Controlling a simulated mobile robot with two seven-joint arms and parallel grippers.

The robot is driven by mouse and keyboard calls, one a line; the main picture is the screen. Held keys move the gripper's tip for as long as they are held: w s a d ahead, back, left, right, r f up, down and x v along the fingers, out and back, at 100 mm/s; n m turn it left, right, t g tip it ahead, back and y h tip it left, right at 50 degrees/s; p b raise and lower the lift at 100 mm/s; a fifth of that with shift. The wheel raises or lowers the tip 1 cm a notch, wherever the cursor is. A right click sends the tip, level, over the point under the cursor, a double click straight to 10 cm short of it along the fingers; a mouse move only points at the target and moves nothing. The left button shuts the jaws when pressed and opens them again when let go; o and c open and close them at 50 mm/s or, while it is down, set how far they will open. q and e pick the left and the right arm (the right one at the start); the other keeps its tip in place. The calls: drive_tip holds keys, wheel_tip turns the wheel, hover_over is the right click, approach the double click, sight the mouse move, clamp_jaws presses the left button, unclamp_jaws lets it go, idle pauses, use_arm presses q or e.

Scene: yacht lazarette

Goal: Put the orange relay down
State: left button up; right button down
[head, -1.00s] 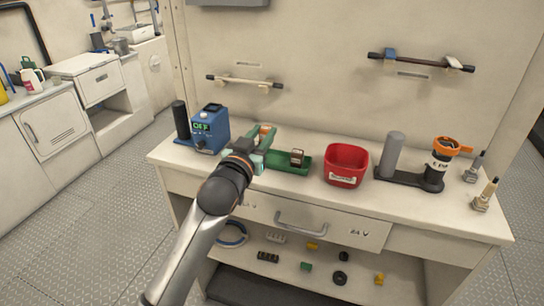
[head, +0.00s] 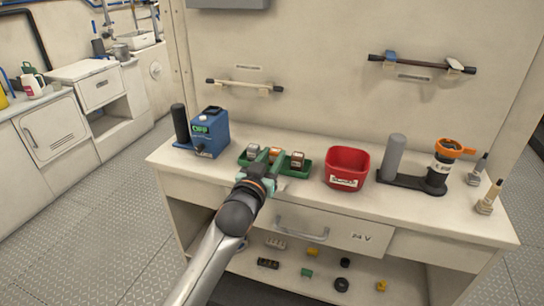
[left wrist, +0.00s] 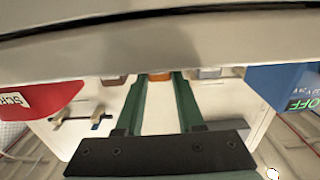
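The orange relay (head: 274,153) is between the fingers of my left gripper (head: 268,156), over the middle of the green tray (head: 297,173). In the left wrist view the orange relay (left wrist: 160,76) fills the gap between the two green fingertips, which look shut on it. A grey-topped relay (head: 252,151) stands in the tray to its left and a brown relay (head: 297,159) to its right. The fingers hide the orange relay's lower part, so I cannot tell whether it touches the tray floor. My right gripper is not in view.
A blue tester (head: 209,133) reading OFF stands left of the tray. A red bin (head: 346,168) stands right of it, then a black stand (head: 412,184) with a grey cylinder and an orange-topped one. The bench top (head: 325,196) in front is clear.

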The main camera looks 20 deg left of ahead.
use_arm(q)
drive_tip(key=o, duration=0.4)
drive_tip(key=shift+r, duration=0.15)
drive_tip(key=s, duration=1.2)
drive_tip(key=s+d+f+g+h, duration=0.1)
drive_tip(key=s+f+g, duration=0.2)
drive_tip(key=s+f, duration=0.4)
drive_tip(key=s+d+f+m+g, duration=0.1)
drive_tip(key=s+f, duration=0.5)
drive_tip(key=f, duration=0.7)
drive_tip(key=s+d+f+m+g+h, duration=0.1)
drive_tip(key=s+f+g, duration=0.4)
drive_tip(key=f, duration=0.5)
drive_tip(key=shift+s+d+f+h+p, duration=0.1)
drive_tip(key=shift+s+d+h+p, duration=0.1)
drive_tip(key=shift+s+d, duration=0.35)
drive_tip(key=shift+s+d+f+h+p, duration=0.15)
drive_tip(key=shift+s+d, duration=0.1)
drive_tip(key=shift+s, duration=0.55)
